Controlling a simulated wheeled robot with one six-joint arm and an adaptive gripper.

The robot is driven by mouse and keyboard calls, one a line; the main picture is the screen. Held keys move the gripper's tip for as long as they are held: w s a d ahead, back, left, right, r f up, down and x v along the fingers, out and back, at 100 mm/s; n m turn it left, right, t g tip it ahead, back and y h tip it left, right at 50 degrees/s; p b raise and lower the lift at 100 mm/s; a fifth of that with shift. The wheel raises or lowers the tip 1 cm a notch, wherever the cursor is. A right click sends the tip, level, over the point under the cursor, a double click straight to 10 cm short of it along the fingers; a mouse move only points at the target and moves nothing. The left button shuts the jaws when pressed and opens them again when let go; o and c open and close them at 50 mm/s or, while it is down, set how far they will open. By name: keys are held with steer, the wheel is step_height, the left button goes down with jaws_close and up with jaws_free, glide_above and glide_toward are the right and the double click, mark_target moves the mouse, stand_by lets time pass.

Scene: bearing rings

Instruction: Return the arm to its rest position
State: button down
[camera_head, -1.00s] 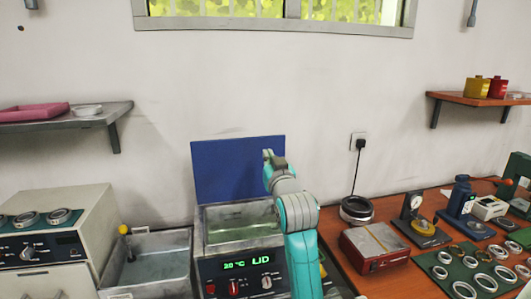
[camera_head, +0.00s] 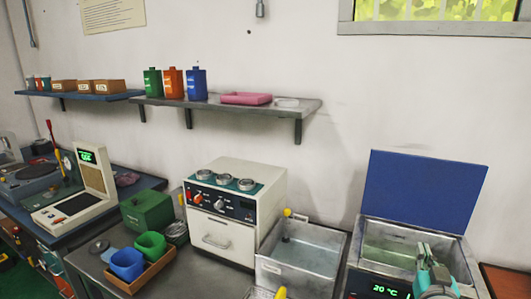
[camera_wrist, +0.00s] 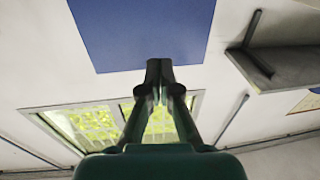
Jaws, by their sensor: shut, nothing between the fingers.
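My arm (camera_head: 432,276) shows in teal and grey at the lower right of the head view, in front of the open bath with the raised blue lid (camera_head: 422,200). My gripper (camera_wrist: 159,78) points up the middle of the wrist view. Its two dark fingers meet at the tips, with nothing between them. In the wrist view the blue lid (camera_wrist: 145,30) lies beyond the fingertips, apart from them. The fingertips are not clear in the head view.
The bath (camera_head: 400,243) reads 20 °C. Left of it stand a metal basin (camera_head: 300,268) and a white heater unit (camera_head: 232,215) with rings on top. The wall above the basin is bare.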

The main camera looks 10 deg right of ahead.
steer(key=s+a+f+n+y, duration=0.3)
steer(key=s+a+f+y, duration=0.1)
steer(key=s+a+f, duration=1.35)
steer(key=s+a+f+n+g+y, duration=0.1)
steer(key=s+a, duration=0.3)
steer(key=s, duration=0.7)
steer(key=s+a+f+n+y, duration=0.1)
steer(key=s+a+f+y, duration=0.1)
steer(key=s, duration=1)
steer(key=shift+s+a+f+g+y, duration=0.2)
steer(key=shift+a+g+y, duration=0.2)
steer(key=shift+a+y, duration=0.45)
